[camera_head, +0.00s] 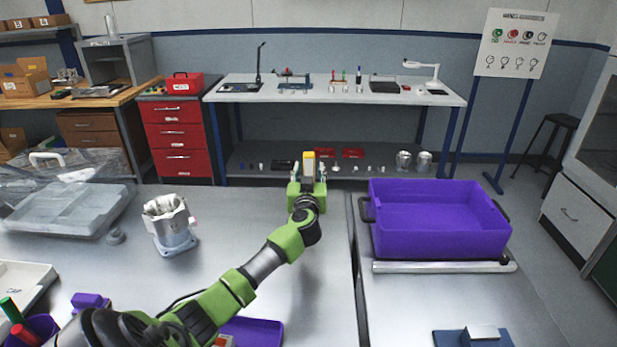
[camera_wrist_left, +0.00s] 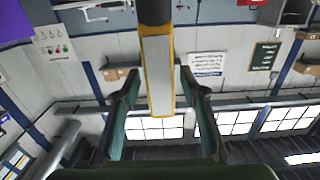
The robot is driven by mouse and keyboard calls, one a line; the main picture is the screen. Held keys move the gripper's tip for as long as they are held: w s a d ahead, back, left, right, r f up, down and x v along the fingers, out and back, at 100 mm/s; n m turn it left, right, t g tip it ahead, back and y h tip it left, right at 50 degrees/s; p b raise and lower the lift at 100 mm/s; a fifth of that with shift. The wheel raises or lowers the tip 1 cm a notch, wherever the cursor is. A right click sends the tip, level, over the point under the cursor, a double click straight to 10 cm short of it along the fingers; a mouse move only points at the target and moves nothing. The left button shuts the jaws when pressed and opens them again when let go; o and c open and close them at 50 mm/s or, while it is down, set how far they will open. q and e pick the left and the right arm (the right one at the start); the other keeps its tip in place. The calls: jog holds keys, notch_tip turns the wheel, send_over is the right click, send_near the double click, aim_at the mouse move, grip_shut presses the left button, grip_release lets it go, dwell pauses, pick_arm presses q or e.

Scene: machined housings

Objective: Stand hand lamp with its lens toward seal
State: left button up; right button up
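The hand lamp (camera_head: 309,160) is a narrow yellow block near the far edge of the left table. In the left wrist view it shows a pale face with yellow edges (camera_wrist_left: 157,75) and a black part at the top. My left gripper (camera_head: 308,172) is at the lamp, its fingers on either side. In the left wrist view (camera_wrist_left: 160,85) narrow gaps show between fingers and lamp, so it looks open around the lamp. I cannot make out the lens or which way it faces. I cannot identify the seal. My right gripper is out of view.
A machined metal housing (camera_head: 169,224) stands left of my arm. A clear case (camera_head: 70,205) lies at far left. A purple bin (camera_head: 440,243) stands on the right table, behind a pale bar (camera_head: 440,267). A blue block with a metal top (camera_head: 473,337) is at front right.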

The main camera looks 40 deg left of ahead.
pick_arm(q)
jog(key=v, duration=1.2)
jog(key=shift+p, duration=0.45)
